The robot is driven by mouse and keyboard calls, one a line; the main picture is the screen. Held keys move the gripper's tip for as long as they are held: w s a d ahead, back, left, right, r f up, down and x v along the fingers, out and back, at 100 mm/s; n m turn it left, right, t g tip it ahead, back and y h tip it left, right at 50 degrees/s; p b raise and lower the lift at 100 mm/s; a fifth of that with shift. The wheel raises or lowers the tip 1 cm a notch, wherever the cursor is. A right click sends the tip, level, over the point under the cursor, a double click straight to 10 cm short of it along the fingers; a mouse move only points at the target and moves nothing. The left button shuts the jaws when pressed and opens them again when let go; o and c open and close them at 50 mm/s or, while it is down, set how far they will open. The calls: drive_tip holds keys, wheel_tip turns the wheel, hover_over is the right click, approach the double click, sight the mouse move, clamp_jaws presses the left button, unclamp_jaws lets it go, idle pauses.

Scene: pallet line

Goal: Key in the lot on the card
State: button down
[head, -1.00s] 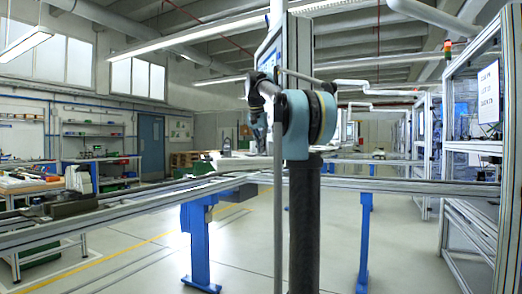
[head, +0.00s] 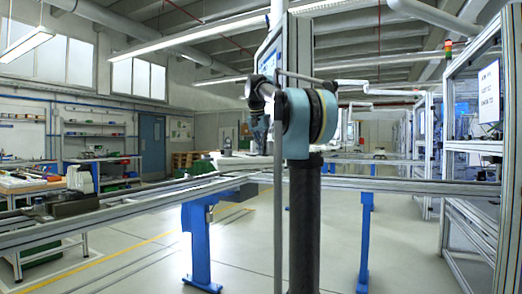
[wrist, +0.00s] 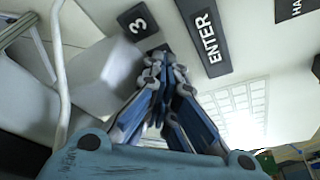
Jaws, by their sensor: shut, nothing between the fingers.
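The white card (head: 489,92) with a few lines of print hangs at the right on the framed station; its print is too small to read surely. In the wrist view, a pale panel carries a dark key marked 3 (wrist: 138,22), a long dark key marked ENTER (wrist: 205,38) and a dark key partly cut off, starting HA (wrist: 296,8). My gripper (wrist: 160,62) is shut and empty, its tips near the 3 and ENTER keys. I cannot tell whether they touch the panel. In the head view a screen (head: 270,62) stands behind my arm, partly hidden.
A rail line (head: 400,186) on blue legs (head: 198,240) crosses in front of me. The framed station (head: 470,170) stands close on the right. Benches and shelves (head: 95,140) line the left wall. Floor between the legs is clear.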

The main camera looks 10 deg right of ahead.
drive_tip(key=shift+a+r, duration=0.1)
drive_tip(key=v, duration=0.7)
drive_tip(key=shift+r, duration=0.3)
idle(0.5)
